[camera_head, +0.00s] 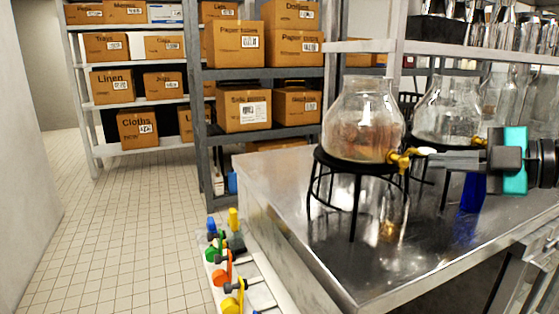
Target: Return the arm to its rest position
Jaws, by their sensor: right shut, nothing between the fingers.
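My right gripper (432,158) comes in from the right edge, with a teal band on its wrist. It is shut and empty. Its tips are close to the yellow tap (400,160) of the near glass dispenser (362,122); I cannot tell whether they touch. The dispenser stands upright on a black wire stand (354,200) on the steel table. My left gripper is not in view.
A second glass dispenser (446,112) stands behind, partly hidden. The steel table (285,190) has bare room at front left. Shelves with cardboard boxes (236,44) stand behind. The tiled aisle at left is clear.

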